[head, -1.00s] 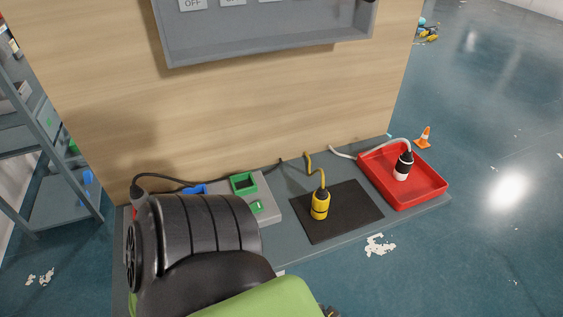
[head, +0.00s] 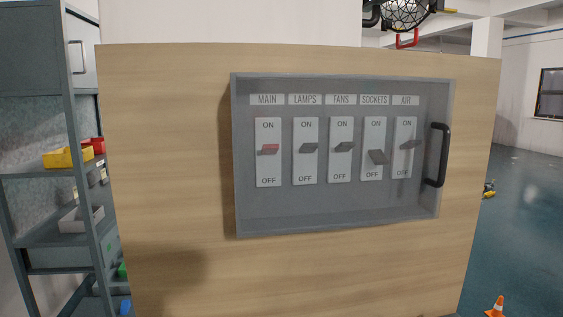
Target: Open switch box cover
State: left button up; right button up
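The switch box (head: 337,205) is a grey box mounted on a wooden panel, in the middle of the head view. Its see-through cover (head: 330,89) lies shut over the front, with a black handle (head: 438,155) upright along the right side. Behind the cover several switches show, labelled MAIN, LAMPS, FANS, SOCKETS and AIR. Neither gripper is in view.
The wooden panel (head: 165,150) surrounds the box with bare space on every side. A grey shelf rack (head: 45,240) with bins stands at the left. An orange cone (head: 496,307) is on the floor at lower right.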

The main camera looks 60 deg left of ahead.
aim_at(446, 130)
jog(key=i+u, duration=0.15)
jog(key=u, duration=0.3)
jog(key=i+j+u, duration=0.1)
jog(key=u, duration=0.3)
jog(key=i+u, duration=0.15)
jog(key=u, duration=0.3)
jog(key=i+l+u, duration=0.15)
jog(key=u, duration=0.25)
jog(key=i+l+u, duration=0.05)
